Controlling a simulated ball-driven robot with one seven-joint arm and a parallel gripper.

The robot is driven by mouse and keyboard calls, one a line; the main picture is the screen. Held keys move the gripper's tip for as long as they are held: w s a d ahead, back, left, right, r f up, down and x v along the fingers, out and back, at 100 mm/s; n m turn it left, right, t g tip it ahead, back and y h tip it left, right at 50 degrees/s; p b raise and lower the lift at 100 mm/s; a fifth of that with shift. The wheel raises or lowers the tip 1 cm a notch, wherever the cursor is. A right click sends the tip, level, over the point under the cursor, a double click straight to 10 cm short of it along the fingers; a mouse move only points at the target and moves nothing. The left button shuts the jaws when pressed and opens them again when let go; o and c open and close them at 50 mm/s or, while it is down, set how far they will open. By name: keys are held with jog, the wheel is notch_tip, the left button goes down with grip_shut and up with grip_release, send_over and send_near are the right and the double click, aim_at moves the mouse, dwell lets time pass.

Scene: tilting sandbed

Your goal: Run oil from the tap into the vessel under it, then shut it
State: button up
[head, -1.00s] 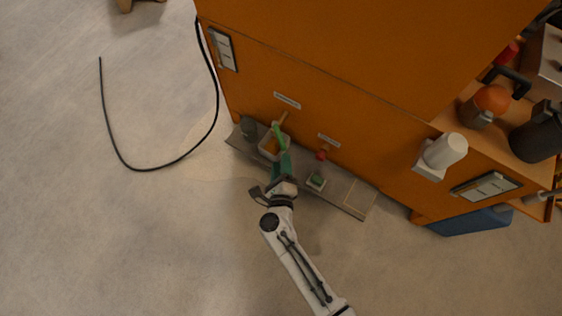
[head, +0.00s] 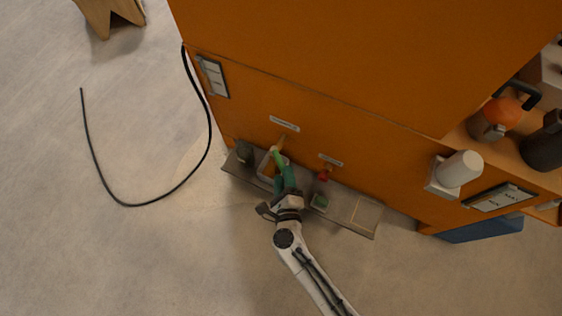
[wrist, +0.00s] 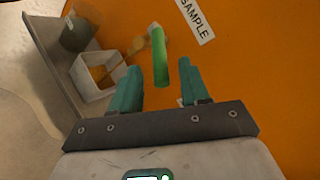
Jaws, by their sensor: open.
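The tap (wrist: 130,50) is brass-coloured and sticks out of the orange cabinet wall beside the SAMPLE label. Its green lever handle (wrist: 160,55) also shows in the head view (head: 278,157). My gripper (wrist: 157,82) is open, with one teal finger on each side of the handle's near end; I cannot tell whether either touches it. In the head view my gripper (head: 285,180) is low in front of the cabinet. The white square vessel (wrist: 92,91) stands below the tap, amber-coloured inside. I cannot tell its level or whether oil is running.
A dark cup (head: 245,151) stands left of the vessel on the grey ledge (head: 345,222). To the right are a red-handled tap (head: 325,173) and a small container with green inside (head: 320,202). A black cable (head: 130,205) curves over the floor at left. The floor in front is open.

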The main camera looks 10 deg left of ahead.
aim_at(282, 163)
jog(key=b+x, duration=0.1)
jog(key=x, duration=0.5)
jog(key=shift+s+b, duration=0.1)
jog(key=shift+b, duration=0.3)
grip_shut()
